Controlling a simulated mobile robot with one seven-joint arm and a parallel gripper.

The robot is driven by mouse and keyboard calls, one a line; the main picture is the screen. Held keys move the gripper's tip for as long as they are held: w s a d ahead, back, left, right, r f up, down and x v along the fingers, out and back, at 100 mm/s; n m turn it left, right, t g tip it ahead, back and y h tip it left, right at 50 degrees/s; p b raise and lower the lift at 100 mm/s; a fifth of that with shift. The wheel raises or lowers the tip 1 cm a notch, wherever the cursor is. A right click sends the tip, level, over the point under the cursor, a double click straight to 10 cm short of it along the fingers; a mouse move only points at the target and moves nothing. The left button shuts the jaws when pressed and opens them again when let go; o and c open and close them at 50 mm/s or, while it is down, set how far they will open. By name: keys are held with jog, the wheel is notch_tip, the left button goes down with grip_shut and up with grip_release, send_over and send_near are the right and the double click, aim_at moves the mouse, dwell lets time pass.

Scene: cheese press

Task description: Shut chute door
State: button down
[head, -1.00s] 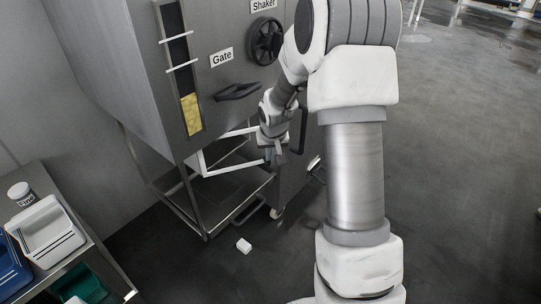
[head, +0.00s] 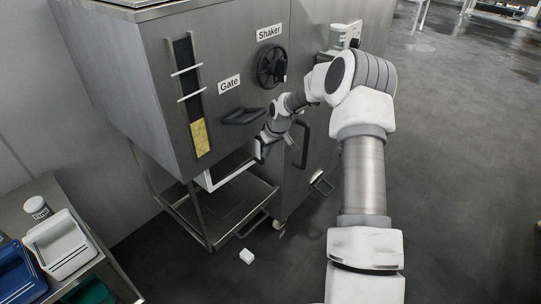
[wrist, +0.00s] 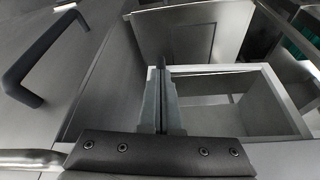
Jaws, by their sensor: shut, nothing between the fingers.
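A white-edged chute frame (head: 225,175) sits under the front of the grey machine, below the yellow-filled gauge. In the wrist view its pale rim (wrist: 225,69) surrounds a hollow opening; I cannot tell for sure which part is the door. My gripper (head: 261,150) is at the right end of this frame, below the Gate handle. In the wrist view my gripper (wrist: 160,72) has its fingers together and empty, beside the rim's left corner. I cannot tell whether they touch it.
A black Gate handle (head: 242,117) and a Shaker wheel (head: 270,67) stick out above. A vertical door handle (head: 302,145) is just right of my gripper. A wheeled cart (head: 240,210) stands beneath. Open floor is at right.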

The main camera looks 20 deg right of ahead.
jog(key=shift+w+a+n, duration=0.1)
jog(key=shift+w+n, duration=0.3)
jog(key=shift+w, duration=0.45)
